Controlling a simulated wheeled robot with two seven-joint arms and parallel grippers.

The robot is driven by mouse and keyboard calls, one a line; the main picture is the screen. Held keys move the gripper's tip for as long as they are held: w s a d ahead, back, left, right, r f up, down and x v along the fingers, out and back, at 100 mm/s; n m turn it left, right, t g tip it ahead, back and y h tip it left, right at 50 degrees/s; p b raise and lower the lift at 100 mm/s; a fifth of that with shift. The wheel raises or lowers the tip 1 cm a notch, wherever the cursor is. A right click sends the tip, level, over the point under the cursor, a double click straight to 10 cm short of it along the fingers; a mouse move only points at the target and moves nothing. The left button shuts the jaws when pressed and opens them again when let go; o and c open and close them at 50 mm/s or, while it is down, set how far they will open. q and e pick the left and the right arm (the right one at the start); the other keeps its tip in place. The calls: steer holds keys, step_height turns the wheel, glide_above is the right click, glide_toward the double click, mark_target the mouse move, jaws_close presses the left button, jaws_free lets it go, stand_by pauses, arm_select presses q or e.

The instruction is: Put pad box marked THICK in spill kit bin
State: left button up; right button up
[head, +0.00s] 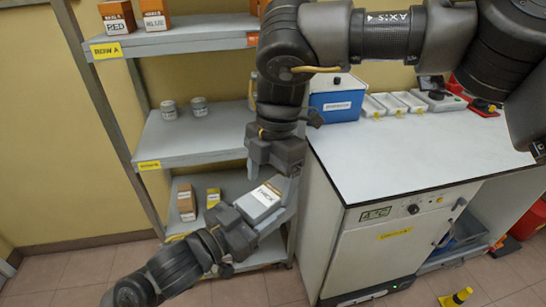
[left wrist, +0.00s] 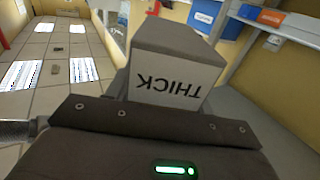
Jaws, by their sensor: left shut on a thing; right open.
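The pad box (head: 262,200) is white and grey with the word THICK on its label. My left gripper (head: 248,212) is shut on it and holds it in front of the lower shelf. In the left wrist view the box (left wrist: 178,70) stands out beyond the gripper with THICK upside down. My right gripper (head: 283,168) is open just above the box; whether it touches the box cannot be told. A red-orange container (head: 530,232) is cut off at the right edge; no spill kit marking can be read on it.
A grey shelf rack (head: 190,150) holds small boxes and two grey jars (head: 184,108). A white-topped counter (head: 410,150) to its right carries a blue box (head: 338,100) and several small trays. A yellow cone (head: 457,297) stands on the floor. Tiled floor at lower left is clear.

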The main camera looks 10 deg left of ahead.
steer(key=shift+s+a+f, duration=0.1)
steer(key=shift+s+f, duration=0.05)
steer(key=shift+f, duration=1)
steer(key=shift+c, duration=0.5)
steer(key=c, duration=0.9)
arm_select(q)
steer(key=o, duration=1.1)
arm_select(e)
steer(key=shift+c, duration=0.7)
arm_select(q)
steer(key=shift+o, duration=0.2)
